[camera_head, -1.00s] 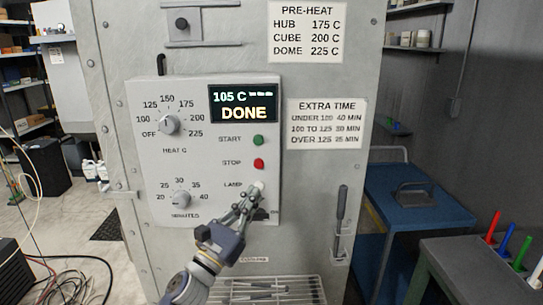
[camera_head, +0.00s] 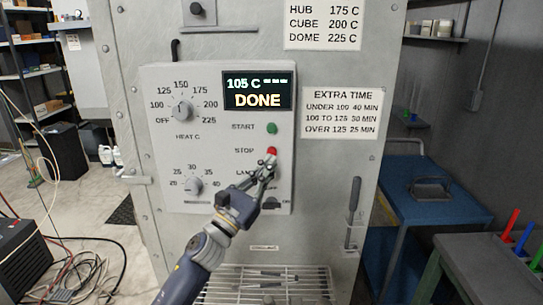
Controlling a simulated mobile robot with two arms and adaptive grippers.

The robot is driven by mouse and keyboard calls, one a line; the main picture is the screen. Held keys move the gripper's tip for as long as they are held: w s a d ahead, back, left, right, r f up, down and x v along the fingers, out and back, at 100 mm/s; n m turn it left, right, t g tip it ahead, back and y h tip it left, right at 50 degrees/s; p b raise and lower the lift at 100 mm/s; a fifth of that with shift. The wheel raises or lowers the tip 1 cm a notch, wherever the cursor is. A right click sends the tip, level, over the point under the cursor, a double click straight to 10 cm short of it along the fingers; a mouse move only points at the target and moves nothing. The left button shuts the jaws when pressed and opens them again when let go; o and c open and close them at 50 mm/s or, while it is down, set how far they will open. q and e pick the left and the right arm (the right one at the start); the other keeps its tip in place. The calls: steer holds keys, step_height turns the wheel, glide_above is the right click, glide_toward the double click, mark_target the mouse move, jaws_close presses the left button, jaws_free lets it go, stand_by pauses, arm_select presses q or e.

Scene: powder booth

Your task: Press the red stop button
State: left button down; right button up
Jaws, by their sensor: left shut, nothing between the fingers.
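The red stop button (camera_head: 271,152) is on the right side of the oven's control panel (camera_head: 215,190), beside the word STOP. The green start button (camera_head: 272,128) is just above it. My left gripper (camera_head: 270,161) is shut and empty, with its fingertips at the lower edge of the red button. I cannot tell whether they touch it. The display (camera_head: 257,92) reads 105 C and DONE. My right gripper is not in view.
The heat dial (camera_head: 182,111) and minutes dial (camera_head: 193,185) are on the panel's left. A wire rack (camera_head: 265,285) sits below. A blue cart (camera_head: 405,190) and a table with coloured handles (camera_head: 490,255) stand at the right.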

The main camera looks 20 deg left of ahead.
mark_target(272, 152)
arm_select(q)
steer(key=shift+w+a+b, duration=0.2)
steer(key=shift+w+b, duration=0.1)
steer(key=shift+w, duration=0.45)
steer(key=shift+w+a+b, duration=0.2)
steer(key=shift+w+b, duration=0.15)
steer(key=shift+w, duration=0.4)
steer(key=shift+w+a+b, duration=0.2)
steer(key=shift+w+b, duration=0.1)
steer(key=shift+w, duration=0.45)
steer(key=shift+w+a+b, duration=0.15)
steer(key=shift+w+b, duration=0.25)
steer(key=shift+b, duration=0.05)
